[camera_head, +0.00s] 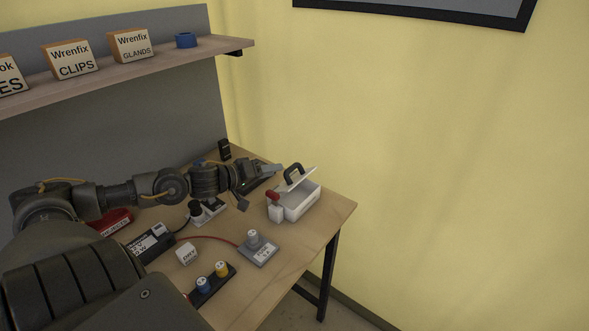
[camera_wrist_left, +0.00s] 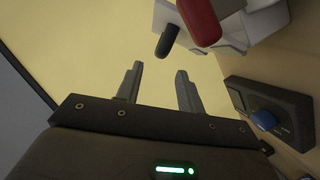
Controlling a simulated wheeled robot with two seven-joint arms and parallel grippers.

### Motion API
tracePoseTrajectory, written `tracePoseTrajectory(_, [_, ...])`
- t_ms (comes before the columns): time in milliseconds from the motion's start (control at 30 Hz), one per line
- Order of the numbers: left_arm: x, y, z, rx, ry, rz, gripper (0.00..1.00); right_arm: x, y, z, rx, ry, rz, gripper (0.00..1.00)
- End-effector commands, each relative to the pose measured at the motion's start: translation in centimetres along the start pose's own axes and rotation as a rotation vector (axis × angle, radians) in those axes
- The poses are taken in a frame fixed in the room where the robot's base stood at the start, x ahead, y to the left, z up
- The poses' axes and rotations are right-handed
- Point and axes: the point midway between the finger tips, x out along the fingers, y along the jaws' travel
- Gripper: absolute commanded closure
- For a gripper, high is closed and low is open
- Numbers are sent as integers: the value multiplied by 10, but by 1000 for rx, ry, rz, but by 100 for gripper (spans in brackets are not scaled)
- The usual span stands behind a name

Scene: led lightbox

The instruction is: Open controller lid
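The controller is a white box (camera_head: 301,206) near the table's right end. Its lid (camera_head: 302,179) is tilted up, leaving a gap into the box, and has a black handle (camera_head: 293,169) on top. A red part (camera_head: 272,196) sits at the box's left side. My left gripper (camera_head: 262,187) is just left of the box, open and empty. In the left wrist view its fingers (camera_wrist_left: 158,88) are apart, with the white box (camera_wrist_left: 262,22), red part (camera_wrist_left: 200,18) and black handle (camera_wrist_left: 168,40) beyond them. My right gripper is not in view.
On the table (camera_head: 286,262) are a grey block with a knob (camera_head: 258,250), a dark strip with blue and yellow knobs (camera_head: 212,284), a small white cube (camera_head: 186,253) and a labelled box (camera_head: 150,243). A dark device with a blue knob (camera_wrist_left: 264,119) lies near my left gripper.

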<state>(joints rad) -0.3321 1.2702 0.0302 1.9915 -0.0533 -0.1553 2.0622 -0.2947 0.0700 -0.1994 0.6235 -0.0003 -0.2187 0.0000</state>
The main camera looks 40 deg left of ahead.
Motion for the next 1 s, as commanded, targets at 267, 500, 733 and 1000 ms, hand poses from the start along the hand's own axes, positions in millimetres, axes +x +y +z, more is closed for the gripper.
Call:
tracePoseTrajectory(267, [29, 1, -2, -1, 4, 4, 62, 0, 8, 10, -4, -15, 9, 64])
tracePoseTrajectory(500, [58, 2, -2, -2, 2, 3, 62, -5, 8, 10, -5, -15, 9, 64])
tracePoseTrajectory(733, [81, 1, -1, -1, 1, 1, 62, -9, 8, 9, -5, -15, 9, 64])
tracePoseTrajectory(1000, [88, 1, 0, 1, -1, 1, 62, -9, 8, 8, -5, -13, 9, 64])
